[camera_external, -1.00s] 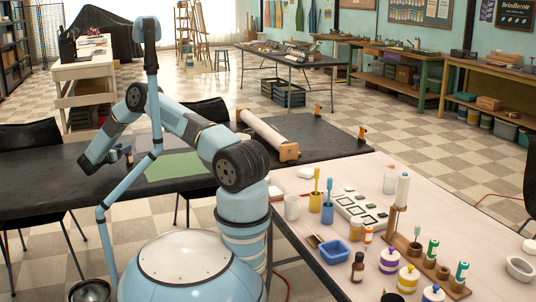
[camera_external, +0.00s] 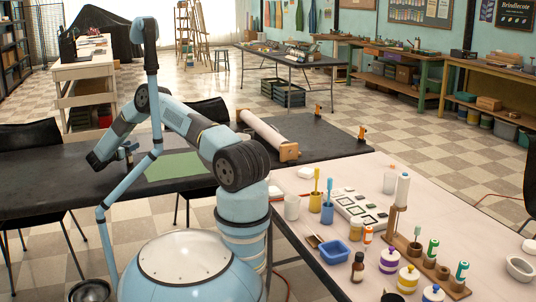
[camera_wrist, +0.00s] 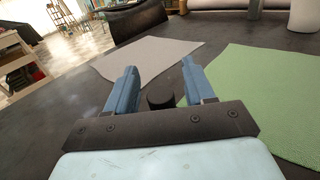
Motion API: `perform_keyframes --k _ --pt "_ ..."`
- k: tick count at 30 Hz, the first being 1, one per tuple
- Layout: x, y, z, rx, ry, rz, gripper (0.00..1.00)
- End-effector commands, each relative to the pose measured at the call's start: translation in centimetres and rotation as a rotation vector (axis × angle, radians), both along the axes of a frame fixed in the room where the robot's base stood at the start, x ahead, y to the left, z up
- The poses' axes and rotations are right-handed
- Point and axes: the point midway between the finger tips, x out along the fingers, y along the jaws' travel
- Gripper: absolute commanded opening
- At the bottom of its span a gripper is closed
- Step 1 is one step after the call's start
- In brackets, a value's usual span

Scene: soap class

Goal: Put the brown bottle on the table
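A brown bottle (camera_external: 358,266) with a black cap and pale label stands upright near the front edge of the light table (camera_external: 300,240). My gripper (camera_external: 128,150) is low over the dark table (camera_external: 60,190) at left, far from that bottle. In the wrist view, my gripper (camera_wrist: 160,74) is open, its blue fingers spread. A short dark round object (camera_wrist: 160,96), like a black cap, shows between the fingers with gaps on both sides. I cannot tell what it belongs to; its lower part is hidden by the gripper.
A green mat (camera_wrist: 260,95) and a grey mat (camera_wrist: 150,57) lie on the dark table. A white roll (camera_external: 262,132) on a wooden stand is farther right. The light table holds a blue tray (camera_external: 334,251), paint jars (camera_external: 389,260) and a palette (camera_external: 360,208).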

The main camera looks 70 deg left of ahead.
Motion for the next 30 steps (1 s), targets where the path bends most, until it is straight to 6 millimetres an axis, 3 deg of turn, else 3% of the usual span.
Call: perform_keyframes --k 2,16,30 --pt "0.00 -0.01 -0.01 0.000 0.000 0.000 0.45" --pt "-0.01 -0.02 -0.02 0.000 0.000 0.000 0.00" --pt "-0.02 -0.01 0.07 0.000 0.000 0.000 0.00"
